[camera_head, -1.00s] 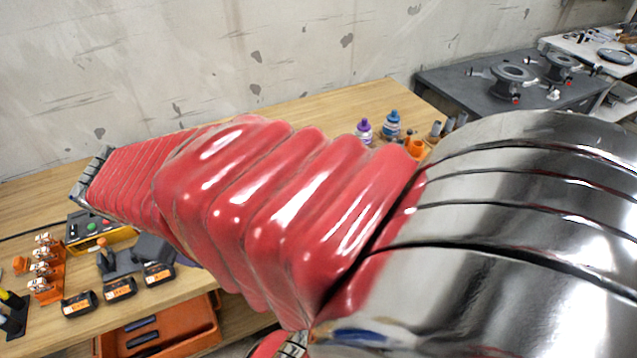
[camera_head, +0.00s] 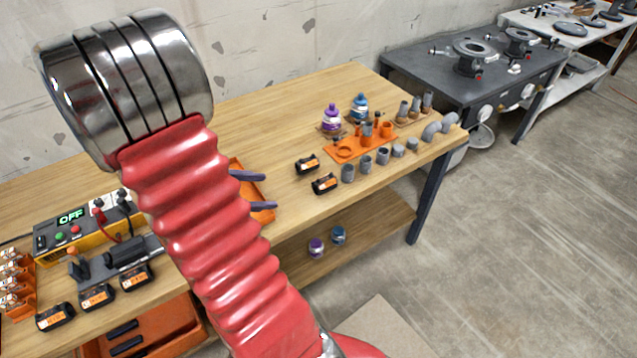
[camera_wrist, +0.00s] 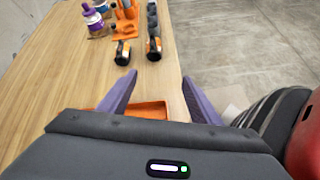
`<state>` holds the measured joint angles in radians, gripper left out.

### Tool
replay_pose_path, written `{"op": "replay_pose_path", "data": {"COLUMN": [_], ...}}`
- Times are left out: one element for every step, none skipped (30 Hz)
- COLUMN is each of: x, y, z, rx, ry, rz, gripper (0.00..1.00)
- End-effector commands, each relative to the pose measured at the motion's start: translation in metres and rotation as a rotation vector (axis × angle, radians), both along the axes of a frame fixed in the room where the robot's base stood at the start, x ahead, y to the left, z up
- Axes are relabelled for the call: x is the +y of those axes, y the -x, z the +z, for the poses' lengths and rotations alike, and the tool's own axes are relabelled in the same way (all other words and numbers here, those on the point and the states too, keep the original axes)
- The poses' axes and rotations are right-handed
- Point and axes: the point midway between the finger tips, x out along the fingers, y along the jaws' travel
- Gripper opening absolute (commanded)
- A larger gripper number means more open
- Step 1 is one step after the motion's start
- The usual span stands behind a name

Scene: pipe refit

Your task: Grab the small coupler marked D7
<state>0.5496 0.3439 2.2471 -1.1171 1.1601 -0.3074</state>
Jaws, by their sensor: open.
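Several small grey pipe fittings stand in a row near the right front edge of the wooden table. They include short cylinders such as a front-left one (camera_head: 348,172) and a lower one (camera_head: 398,150), plus curved elbows (camera_head: 433,130). No D7 mark is legible, so I cannot tell which is the named coupler. My gripper (camera_head: 270,191) has two purple fingers spread apart and empty, left of the row and short of it. In the wrist view my gripper (camera_wrist: 160,77) points along the table toward the row, which is partly hidden behind a black labelled block (camera_wrist: 154,48).
Two black blocks with orange labels (camera_head: 325,184) lie between my gripper and the fittings. An orange holder (camera_head: 345,150), purple bottle (camera_head: 331,118) and blue bottle (camera_head: 359,106) stand behind. An orange tray (camera_wrist: 150,110) lies beneath the fingers. Bare tabletop lies left of the blocks.

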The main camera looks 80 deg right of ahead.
Motion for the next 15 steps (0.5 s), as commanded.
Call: {"op": "replay_pose_path", "data": {"x": [-0.010, -0.016, -0.023, -0.029, -0.035, -0.041, -0.046, -0.050, -0.055, -0.058, -0.061, -0.064, -0.065, -0.067, -0.068], "y": [0.005, 0.008, 0.012, 0.015, 0.017, 0.020, 0.023, 0.025, 0.027, 0.029, 0.031, 0.032, 0.033, 0.034, 0.034], "z": [-0.008, -0.012, -0.018, -0.022, -0.026, -0.032, -0.035, -0.038, -0.043, -0.046, -0.048, -0.051, -0.052, -0.053, -0.054], "rx": [0.046, 0.074, 0.109, 0.135, 0.159, 0.191, 0.213, 0.233, 0.257, 0.271, 0.284, 0.298, 0.306, 0.312, 0.318], "ry": [-0.003, -0.004, -0.006, -0.008, -0.009, -0.012, -0.015, -0.017, -0.020, -0.022, -0.024, -0.025, -0.027, -0.028, -0.029], "rz": [0.009, 0.018, 0.031, 0.039, 0.048, 0.061, 0.069, 0.076, 0.087, 0.094, 0.099, 0.105, 0.109, 0.111, 0.115], "gripper": [0.58, 0.58, 0.58, 0.58, 0.58, 0.58, 0.58, 0.58, 0.58, 0.58, 0.58, 0.58, 0.58, 0.58, 0.58]}}
